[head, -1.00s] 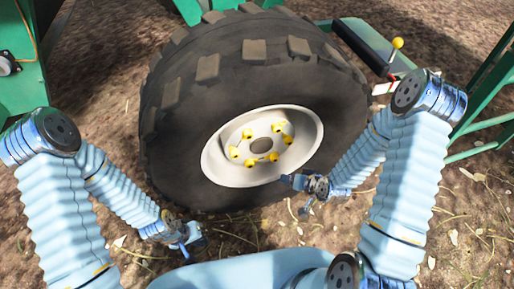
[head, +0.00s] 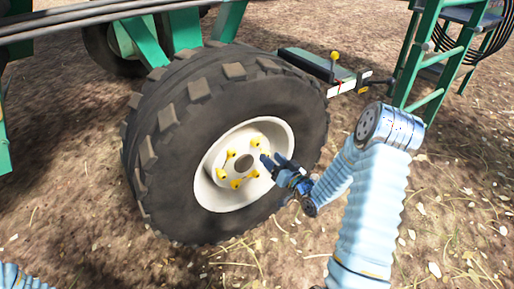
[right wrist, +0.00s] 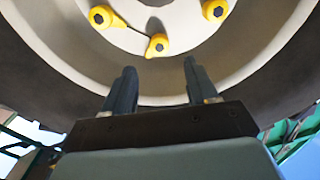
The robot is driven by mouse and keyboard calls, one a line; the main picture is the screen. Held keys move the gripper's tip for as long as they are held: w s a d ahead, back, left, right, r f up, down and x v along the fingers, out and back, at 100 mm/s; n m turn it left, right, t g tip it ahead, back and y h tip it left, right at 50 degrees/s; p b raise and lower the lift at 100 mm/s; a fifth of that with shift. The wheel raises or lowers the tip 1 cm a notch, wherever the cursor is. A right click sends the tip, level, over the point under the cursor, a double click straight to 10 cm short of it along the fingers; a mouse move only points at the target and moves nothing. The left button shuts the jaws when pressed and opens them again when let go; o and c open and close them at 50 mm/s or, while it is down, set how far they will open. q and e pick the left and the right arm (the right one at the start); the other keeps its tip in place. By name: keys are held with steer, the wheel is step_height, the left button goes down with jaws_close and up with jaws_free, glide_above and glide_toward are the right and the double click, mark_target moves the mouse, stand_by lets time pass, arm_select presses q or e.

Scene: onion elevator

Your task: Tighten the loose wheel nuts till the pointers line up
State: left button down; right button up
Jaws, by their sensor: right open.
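The big black tyre (head: 165,150) stands upright with its white rim (head: 218,196) facing me. My right gripper (head: 268,161) is at the right side of the rim, close to the pointers. In the right wrist view its two fingers (right wrist: 159,66) are apart with nothing between them. One yellow pointer (right wrist: 157,45) sits just beyond the gap, with others at upper left (right wrist: 101,17) and upper right (right wrist: 215,10). A dark thin line runs between the left and middle ones. My left gripper is out of view.
Green machine frame (head: 180,35) rises above and behind the tyre. Bare ground with dry leaves lies around the wheel.

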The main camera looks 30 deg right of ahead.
mark_target(257, 145)
steer(key=w, duration=0.8)
steer(key=shift+w+a, duration=0.25)
steer(key=shift+a, duration=0.1)
steer(key=c, duration=1.1)
